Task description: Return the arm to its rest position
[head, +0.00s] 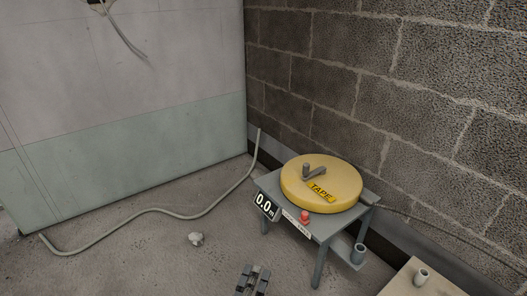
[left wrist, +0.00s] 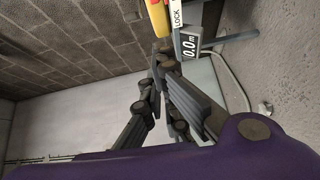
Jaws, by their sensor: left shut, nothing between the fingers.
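My left gripper (head: 254,275) shows at the bottom middle of the head view, in front of the small reel stand. Its fingers are shut and empty. In the left wrist view the closed fingertips (left wrist: 161,56) are seen close up, with the stand's display beyond them. My right gripper is in neither view.
A yellow tape reel (head: 320,184) with a grey crank sits on a grey stand (head: 325,228) with a red knob and a display (head: 267,206) reading 0.0 m. Conduit (head: 180,216) lies along the floor. A low table (head: 425,284) is at bottom right. A block wall (head: 375,105) stands behind.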

